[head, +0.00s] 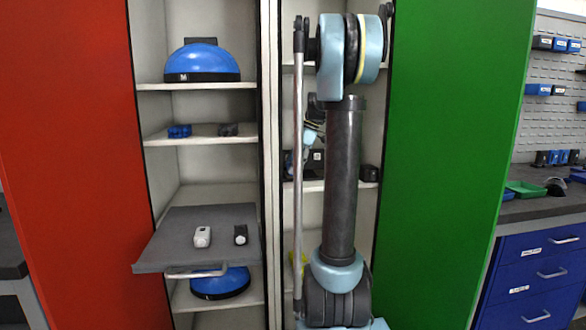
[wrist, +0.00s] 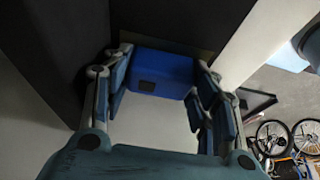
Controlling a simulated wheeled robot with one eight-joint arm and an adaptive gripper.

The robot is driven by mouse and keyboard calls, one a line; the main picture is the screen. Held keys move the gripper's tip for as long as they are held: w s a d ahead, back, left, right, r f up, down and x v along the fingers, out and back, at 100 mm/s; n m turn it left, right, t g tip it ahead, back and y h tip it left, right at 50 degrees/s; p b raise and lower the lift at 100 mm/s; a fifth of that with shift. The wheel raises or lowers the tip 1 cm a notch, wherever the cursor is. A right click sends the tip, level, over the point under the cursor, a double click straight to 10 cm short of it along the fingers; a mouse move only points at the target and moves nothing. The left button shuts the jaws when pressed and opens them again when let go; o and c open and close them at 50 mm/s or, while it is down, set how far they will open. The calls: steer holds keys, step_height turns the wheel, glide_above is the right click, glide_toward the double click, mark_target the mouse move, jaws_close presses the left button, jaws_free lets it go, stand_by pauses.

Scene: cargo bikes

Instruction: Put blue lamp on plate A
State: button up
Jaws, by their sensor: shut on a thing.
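A blue block-shaped thing with a small dark square on its face, which looks like the blue lamp (wrist: 172,68), sits between the fingers of my gripper (wrist: 160,78) in the wrist view. The gripper is shut on it. In the head view my arm stands in front of the right-hand cabinet and hides most of the gripper and the held lamp. I cannot make out a plate marked A in either view.
A grey pull-out shelf (head: 167,247) in the left cabinet bears a white device (head: 202,237) and a black device (head: 241,235). A red door (head: 68,150) and a green door (head: 455,130) flank the cabinets.

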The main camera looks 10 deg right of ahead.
steer(key=shift+f, duration=0.1)
steer(key=o, duration=0.8)
steer(key=shift+d+r, duration=0.1)
steer(key=shift+r, duration=0.15)
steer(key=d+r, duration=0.2)
steer(key=shift+r, duration=0.3)
steer(key=d, duration=1.1)
